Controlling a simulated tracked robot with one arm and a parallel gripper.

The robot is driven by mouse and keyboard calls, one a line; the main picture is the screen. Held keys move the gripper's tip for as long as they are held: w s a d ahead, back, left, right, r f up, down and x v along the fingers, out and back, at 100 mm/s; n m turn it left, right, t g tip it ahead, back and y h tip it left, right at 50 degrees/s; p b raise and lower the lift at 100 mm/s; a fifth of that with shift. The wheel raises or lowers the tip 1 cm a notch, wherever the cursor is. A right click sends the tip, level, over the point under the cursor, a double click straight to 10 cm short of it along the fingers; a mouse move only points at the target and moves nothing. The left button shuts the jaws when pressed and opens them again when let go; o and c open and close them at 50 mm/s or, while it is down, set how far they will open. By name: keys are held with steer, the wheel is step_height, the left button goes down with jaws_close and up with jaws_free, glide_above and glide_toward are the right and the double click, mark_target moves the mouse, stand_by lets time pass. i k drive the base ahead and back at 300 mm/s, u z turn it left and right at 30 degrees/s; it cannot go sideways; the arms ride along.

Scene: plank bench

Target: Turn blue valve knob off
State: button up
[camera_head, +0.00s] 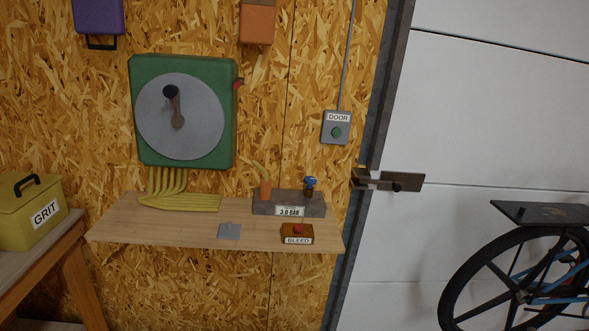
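The blue valve knob (311,182) is small. It sits on a short brown stem at the right end of a grey manifold block (262,208). The block stands at the back of a plank shelf (130,228) against the chipboard wall, and its front label reads "3.0 BAR". The knob's exact turn position is too small to tell. My gripper is not in view, and nothing visible touches the knob.
An orange fitting with a yellow hose (264,188) stands left of the knob. A BLEED box (297,239) and grey plate (229,231) lie in front. A green box with lever (143,155) and DOOR button box (336,142) hang above. A bicycle (450,290) stands right.

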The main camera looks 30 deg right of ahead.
mark_target(310, 182)
steer(key=z, duration=0.15)
steer(key=i, duration=1.7)
steer(key=z, duration=0.1)
